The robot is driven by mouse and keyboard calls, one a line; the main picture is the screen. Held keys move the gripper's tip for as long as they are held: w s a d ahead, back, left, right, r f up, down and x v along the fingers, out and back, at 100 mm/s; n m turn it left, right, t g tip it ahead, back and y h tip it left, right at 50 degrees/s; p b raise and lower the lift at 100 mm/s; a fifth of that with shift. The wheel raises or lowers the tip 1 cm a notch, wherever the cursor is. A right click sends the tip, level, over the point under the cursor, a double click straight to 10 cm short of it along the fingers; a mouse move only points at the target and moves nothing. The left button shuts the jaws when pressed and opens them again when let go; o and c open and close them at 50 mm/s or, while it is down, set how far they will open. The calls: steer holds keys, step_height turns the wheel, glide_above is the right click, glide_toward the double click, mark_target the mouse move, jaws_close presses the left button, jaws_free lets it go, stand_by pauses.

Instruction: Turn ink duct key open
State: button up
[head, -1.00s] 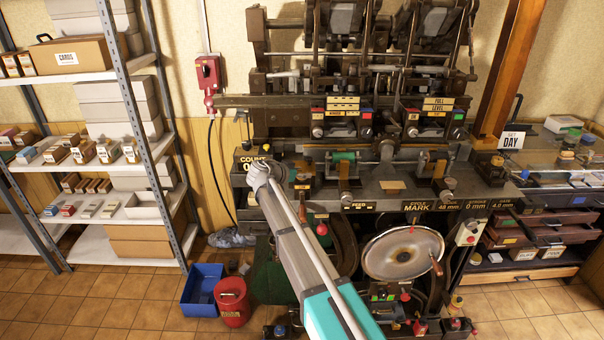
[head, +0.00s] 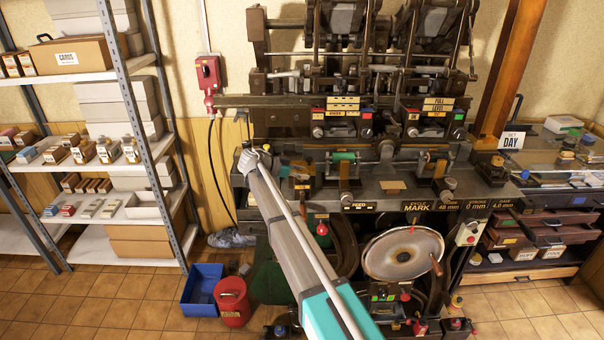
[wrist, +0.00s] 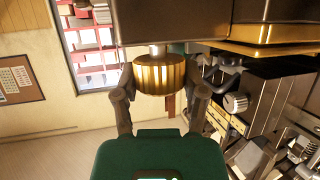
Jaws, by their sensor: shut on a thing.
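A ribbed brass knob (wrist: 160,74) sits on a short metal shaft under a dark housing in the wrist view. It may be the ink duct key, but no label on it can be read. My gripper (wrist: 162,92) is shut on it, with one finger at each side. In the head view my arm reaches to the left end of the machine, and its wrist hides the fingers and the knob there.
The dark press (head: 385,190) with its levers and rollers fills the middle. A grey shelf (head: 140,175) stands at left. A blue bin (head: 202,290) and a red bucket (head: 232,302) stand on the floor. A silver knob (wrist: 236,102) shows right of my gripper.

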steer(key=shift+s+d+f, duration=0.1)
steer(key=o, duration=1.2)
steer(key=shift+c, duration=0.2)
steer(key=shift+n+t, duration=0.4)
steer(key=shift+n+t+y, duration=0.7)
steer(key=shift+n+t, duration=0.3)
steer(key=shift+t, duration=0.1)
steer(key=n+t+y, duration=0.1)
steer(key=n+t, duration=0.1)
steer(key=t, duration=0.1)
steer(key=shift+n+y, duration=0.4)
steer(key=shift+n+t+y, duration=0.95)
steer(key=shift+n+y, duration=0.55)
steer(key=shift+n, duration=0.05)
steer(key=shift+n+t+y, duration=0.95)
steer(key=shift+n+y, duration=0.55)
steer(key=shift+n, duration=0.05)
steer(key=shift+n+y, duration=1.1)
steer(key=shift+y, duration=0.2)
steer(key=shift+n+y, duration=1.9)
steer(key=shift+y, duration=0.3)
